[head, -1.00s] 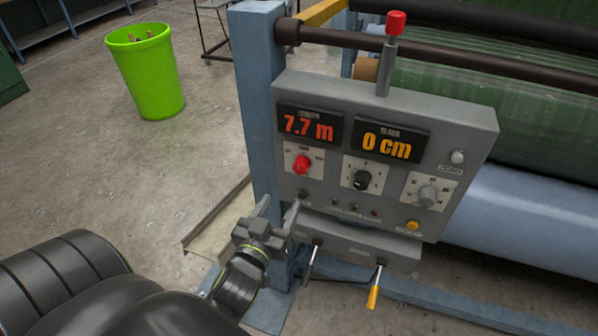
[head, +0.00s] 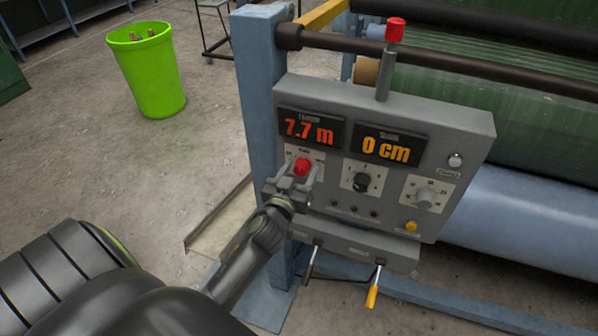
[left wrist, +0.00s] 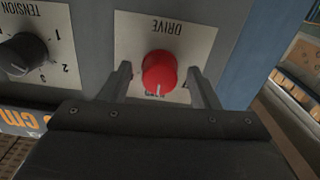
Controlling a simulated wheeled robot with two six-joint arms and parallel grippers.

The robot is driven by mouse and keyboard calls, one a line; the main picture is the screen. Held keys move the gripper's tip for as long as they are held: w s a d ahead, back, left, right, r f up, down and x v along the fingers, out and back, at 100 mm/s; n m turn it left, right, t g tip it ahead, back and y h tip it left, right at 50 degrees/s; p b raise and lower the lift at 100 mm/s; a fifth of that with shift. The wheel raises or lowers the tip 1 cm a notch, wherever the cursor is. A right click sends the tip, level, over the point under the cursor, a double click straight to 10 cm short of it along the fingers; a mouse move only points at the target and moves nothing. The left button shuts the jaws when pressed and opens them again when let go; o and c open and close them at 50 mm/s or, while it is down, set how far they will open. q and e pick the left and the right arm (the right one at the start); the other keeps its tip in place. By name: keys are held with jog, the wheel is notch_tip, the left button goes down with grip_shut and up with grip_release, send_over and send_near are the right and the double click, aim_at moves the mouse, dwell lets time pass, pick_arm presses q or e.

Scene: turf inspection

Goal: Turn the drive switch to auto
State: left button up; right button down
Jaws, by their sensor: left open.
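The drive switch is a red knob (head: 302,167) on a white plate at the upper left of the grey control panel (head: 450,130). In the left wrist view the red knob (left wrist: 159,73) sits under the upside-down label DRIVE, with a white pointer mark toward the bottom of the picture. My left gripper (head: 301,174) is open, its fingers on either side of the knob; it also shows in the left wrist view (left wrist: 160,80). Gaps show between fingers and knob there. The position labels by the knob are mostly hidden. My right gripper is out of view.
A black tension knob (head: 362,182) and a grey knob (head: 427,198) are beside it. Displays above read 7.7 m and 0 cm. A red-topped post (head: 395,30) stands on the panel. Two levers hang below, one with a yellow grip (head: 372,296). A green bin (head: 147,70) stands on the floor.

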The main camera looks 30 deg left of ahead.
pick_arm(q)
jog(key=c, duration=1)
jog(key=shift+o, duration=0.2)
jog(key=shift+m, duration=0.4)
jog(key=m, duration=0.4)
jog(key=shift+m, duration=0.4)
jog(key=m+p, duration=0.1)
jog(key=m, duration=0.5)
jog(key=shift+m, duration=0.3)
jog(key=o, duration=1)
jog(key=shift+c, duration=0.2)
